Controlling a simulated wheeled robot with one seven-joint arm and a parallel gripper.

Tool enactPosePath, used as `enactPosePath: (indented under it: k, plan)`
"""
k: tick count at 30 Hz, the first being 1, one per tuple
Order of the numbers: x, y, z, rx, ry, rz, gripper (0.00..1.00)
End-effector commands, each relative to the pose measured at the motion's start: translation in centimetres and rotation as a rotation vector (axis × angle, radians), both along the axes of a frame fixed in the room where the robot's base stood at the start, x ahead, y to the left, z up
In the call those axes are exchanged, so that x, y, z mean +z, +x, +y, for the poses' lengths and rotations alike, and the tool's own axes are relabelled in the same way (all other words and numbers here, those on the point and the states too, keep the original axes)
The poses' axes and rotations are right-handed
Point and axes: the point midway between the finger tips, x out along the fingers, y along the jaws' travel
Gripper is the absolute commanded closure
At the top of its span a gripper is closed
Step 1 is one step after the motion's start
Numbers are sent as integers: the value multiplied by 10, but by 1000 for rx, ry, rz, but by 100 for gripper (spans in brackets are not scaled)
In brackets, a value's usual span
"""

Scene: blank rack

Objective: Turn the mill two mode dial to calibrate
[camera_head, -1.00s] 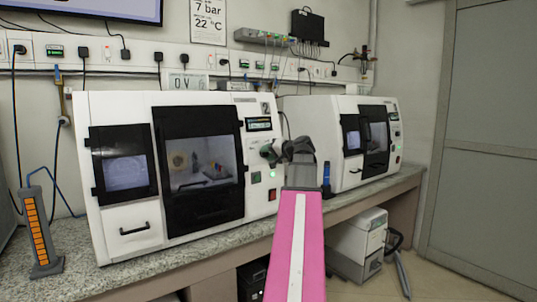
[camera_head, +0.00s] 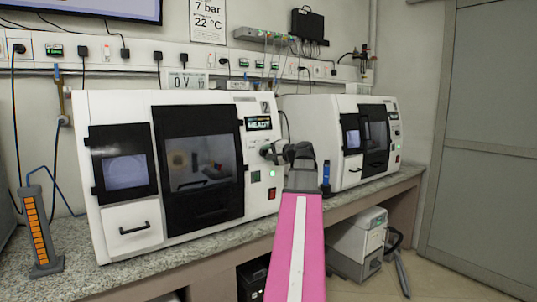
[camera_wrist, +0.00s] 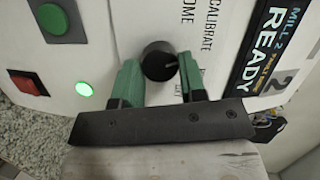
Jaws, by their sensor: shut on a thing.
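Mill two is the white machine (camera_head: 255,105) with the "2" mark, at the left on the bench. Its black mode dial (camera_wrist: 158,60) shows in the wrist view between the two green fingers of my gripper (camera_wrist: 159,66), which is shut on it. A pale mark on the knob's face points to the right in that view. The labels "CALIBRATE" and "HOME" are printed sideways to the right of the dial; another label is partly hidden by the right finger. The mill's display (camera_wrist: 262,45) reads "MILL 2 READY". In the head view my gripper (camera_head: 272,151) is at the control panel.
A green button (camera_wrist: 53,19), a red switch (camera_wrist: 28,82) and a lit green lamp (camera_wrist: 84,89) are left of the dial in the wrist view. A second white machine (camera_head: 320,115) stands to the right. A blue bottle (camera_head: 326,176) is beside my arm.

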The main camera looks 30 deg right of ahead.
Motion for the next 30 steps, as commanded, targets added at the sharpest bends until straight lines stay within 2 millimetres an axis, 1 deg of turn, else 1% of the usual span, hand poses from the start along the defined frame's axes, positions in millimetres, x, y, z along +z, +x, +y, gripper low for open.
enactPosePath:
  k: [7, 8, 9, 10, 18, 22, 26, 30]
  plan:
    - [0, 0, 0, -2, -1, 0, 86]
    - [0, 0, 0, -2, -1, 0, 59]
    - [0, 0, -1, -2, -2, 0, 46]
    - [0, 0, 0, -2, -2, 0, 37]
    - [0, 0, 0, -1, -2, 0, 37]
    - [0, -7, -2, -2, -2, -1, 37]
    - [2, -23, -8, -4, -1, -1, 37]
    - [5, -48, -18, -5, -2, -1, 37]
